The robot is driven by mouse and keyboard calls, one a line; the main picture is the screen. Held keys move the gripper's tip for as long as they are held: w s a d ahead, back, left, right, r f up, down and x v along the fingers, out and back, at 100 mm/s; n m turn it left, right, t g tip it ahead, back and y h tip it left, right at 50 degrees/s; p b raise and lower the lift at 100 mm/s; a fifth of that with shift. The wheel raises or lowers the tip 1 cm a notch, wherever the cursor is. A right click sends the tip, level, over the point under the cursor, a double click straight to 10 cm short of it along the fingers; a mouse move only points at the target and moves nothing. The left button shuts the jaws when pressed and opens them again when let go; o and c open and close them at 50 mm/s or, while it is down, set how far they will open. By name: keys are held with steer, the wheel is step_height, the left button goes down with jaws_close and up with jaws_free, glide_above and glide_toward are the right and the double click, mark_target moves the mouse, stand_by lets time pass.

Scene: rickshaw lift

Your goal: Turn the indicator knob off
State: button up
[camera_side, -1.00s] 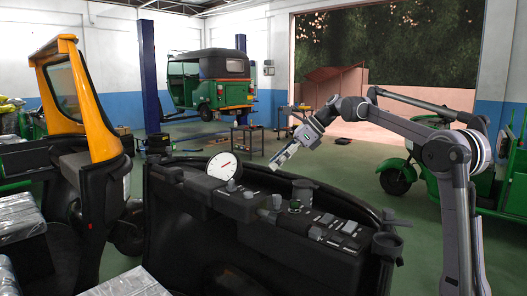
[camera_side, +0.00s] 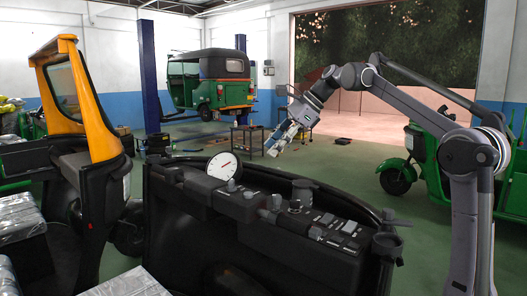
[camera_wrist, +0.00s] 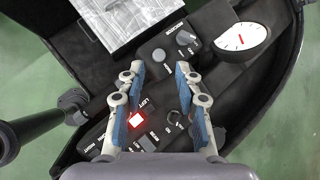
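My gripper (camera_wrist: 160,72) is open and empty, its two blue-padded fingers spread above the dashboard in the wrist view. In the side view my gripper (camera_side: 273,150) points down above and behind the dashboard, apart from it. A dark knob (camera_wrist: 187,38) sits on a labelled panel beyond the fingertips; I cannot read its label surely. A small ring-like dark knob (camera_wrist: 174,118) lies between the fingers.
The black dashboard (camera_side: 262,236) carries a round white gauge (camera_side: 222,166), several knobs and a row of switches (camera_side: 335,228). Green vehicles stand farther back.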

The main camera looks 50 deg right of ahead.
steer(key=shift+w+d+f+m, duration=0.2)
steer(key=shift+d+f+m, duration=0.1)
steer(key=shift+d+f, duration=0.05)
jaws_close()
steer(key=m, duration=0.4)
glide_toward(233, 188)
steer(key=shift+t+y, duration=0.3)
steer(key=shift+y, duration=0.1)
step_height(233, 188, down, 5)
steer(key=shift+d+f, duration=0.1)
steer(key=shift+d, duration=0.05)
steer(key=shift+w+a, duration=0.65)
steer(key=shift+w, duration=0.35)
steer(key=shift+w+a, duration=0.35)
steer(key=shift+w, duration=0.2)
steer(key=shift+a, duration=0.15)
